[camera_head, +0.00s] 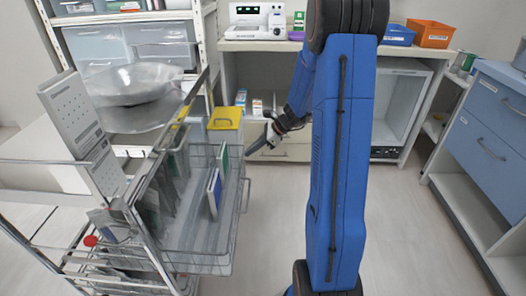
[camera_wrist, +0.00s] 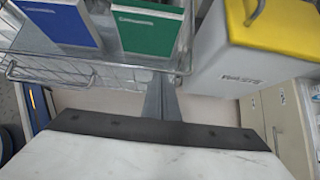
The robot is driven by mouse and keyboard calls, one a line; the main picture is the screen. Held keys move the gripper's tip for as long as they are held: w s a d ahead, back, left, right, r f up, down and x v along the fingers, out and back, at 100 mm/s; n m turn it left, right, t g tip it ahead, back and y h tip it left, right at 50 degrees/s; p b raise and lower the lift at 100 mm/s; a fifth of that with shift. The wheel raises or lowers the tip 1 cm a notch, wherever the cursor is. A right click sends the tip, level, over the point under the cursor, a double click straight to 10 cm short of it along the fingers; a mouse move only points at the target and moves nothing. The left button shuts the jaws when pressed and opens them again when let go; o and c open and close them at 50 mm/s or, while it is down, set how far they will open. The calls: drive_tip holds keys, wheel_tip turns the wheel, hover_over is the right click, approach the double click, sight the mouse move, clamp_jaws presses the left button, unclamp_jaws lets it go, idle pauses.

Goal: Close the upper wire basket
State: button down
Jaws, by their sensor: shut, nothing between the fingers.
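The upper wire basket (camera_head: 229,222) is pulled out to the right from the cart at the left. It holds upright books or boxes, including a blue one (camera_head: 214,192) and a green one (camera_head: 222,160). My gripper (camera_head: 250,150) is beyond the basket's far right end, pointing left and down, shut and empty. In the wrist view, the shut fingers (camera_wrist: 162,100) reach the basket's wire rim (camera_wrist: 95,60). I cannot tell whether they touch it. The blue box (camera_wrist: 62,20) and green box (camera_wrist: 145,25) show inside the basket there.
A white bin with a yellow lid (camera_head: 226,117) stands behind the basket, close beside my fingers in the wrist view (camera_wrist: 262,60). A blue drawer cabinet (camera_head: 490,120) is at the right.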

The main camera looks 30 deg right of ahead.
sight(222, 144)
drive_tip(key=w+a, duration=0.3)
drive_tip(key=a, duration=0.2)
drive_tip(key=w+a, duration=0.3)
drive_tip(key=a, duration=0.1)
drive_tip(key=w+a, duration=0.4)
drive_tip(key=a, duration=0.1)
drive_tip(key=shift+a, duration=0.35)
drive_tip(key=shift+w+a, duration=0.2)
drive_tip(key=shift+a, duration=0.1)
drive_tip(key=shift+a+r, duration=0.1)
drive_tip(key=shift+a, duration=0.05)
drive_tip(key=shift+s+d, duration=0.15)
drive_tip(key=shift+d, duration=0.15)
drive_tip(key=d, duration=0.1)
drive_tip(key=s+d, duration=0.2)
drive_tip(key=shift+s+d+r, duration=0.15)
drive_tip(key=shift+d+r, duration=0.1)
drive_tip(key=shift+d, duration=0.05)
drive_tip(key=v, duration=0.9)
